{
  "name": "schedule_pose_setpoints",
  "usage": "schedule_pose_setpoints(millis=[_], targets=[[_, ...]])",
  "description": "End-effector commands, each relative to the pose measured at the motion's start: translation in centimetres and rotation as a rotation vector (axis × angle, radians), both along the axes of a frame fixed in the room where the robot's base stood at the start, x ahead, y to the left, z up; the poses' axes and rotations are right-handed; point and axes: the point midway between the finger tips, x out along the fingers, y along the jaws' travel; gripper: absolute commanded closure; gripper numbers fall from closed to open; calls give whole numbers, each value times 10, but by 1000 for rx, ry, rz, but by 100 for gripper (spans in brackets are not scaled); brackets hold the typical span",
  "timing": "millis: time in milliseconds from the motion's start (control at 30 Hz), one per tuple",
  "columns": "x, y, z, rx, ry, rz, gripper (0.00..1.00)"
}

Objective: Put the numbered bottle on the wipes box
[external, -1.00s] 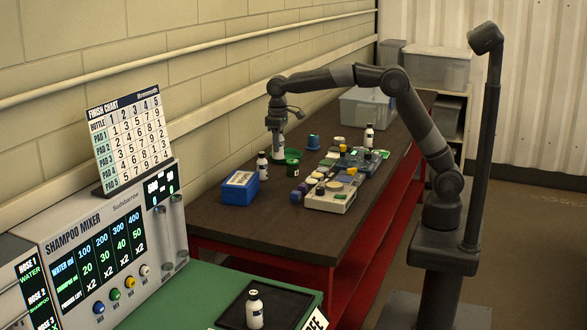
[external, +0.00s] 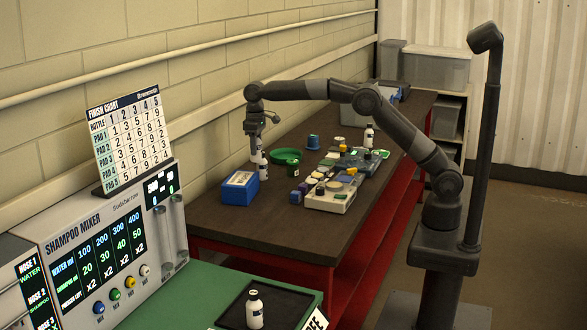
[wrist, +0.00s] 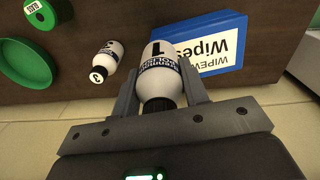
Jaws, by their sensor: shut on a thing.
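My gripper (external: 256,152) is shut on a white bottle with a black cap and the number 1 (wrist: 159,72). In the external view the held bottle is small and partly hidden by the fingers. It is above the table, just behind the wipes box. The blue wipes box (external: 240,187), with a white label on top, sits at the table's left near corner; in the wrist view (wrist: 212,45) it lies just beyond the held bottle. A second white bottle, marked 3 (wrist: 109,56), stands beside the box, below my gripper in the external view (external: 263,172).
A green dish (wrist: 46,76) and a green cup (wrist: 43,14) are close by on the dark table. A blue cup (external: 312,142), several pads and devices (external: 331,194), and another bottle (external: 369,135) stand farther right. The wall runs close along the left.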

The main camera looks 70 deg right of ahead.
Motion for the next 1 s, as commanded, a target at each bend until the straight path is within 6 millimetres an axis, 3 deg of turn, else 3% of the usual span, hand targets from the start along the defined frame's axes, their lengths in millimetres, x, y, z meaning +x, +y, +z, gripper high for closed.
schedule_pose_setpoints(millis=[233, 467, 833, 867, 1000], targets=[[3, 10, -13, 0, 1, -1, 86], [3, 10, -44, 0, 0, -1, 86], [3, 10, -49, 0, 0, -1, 86], [3, 10, -49, 0, 0, -1, 58], [3, 10, -49, 0, 0, -1, 46]])
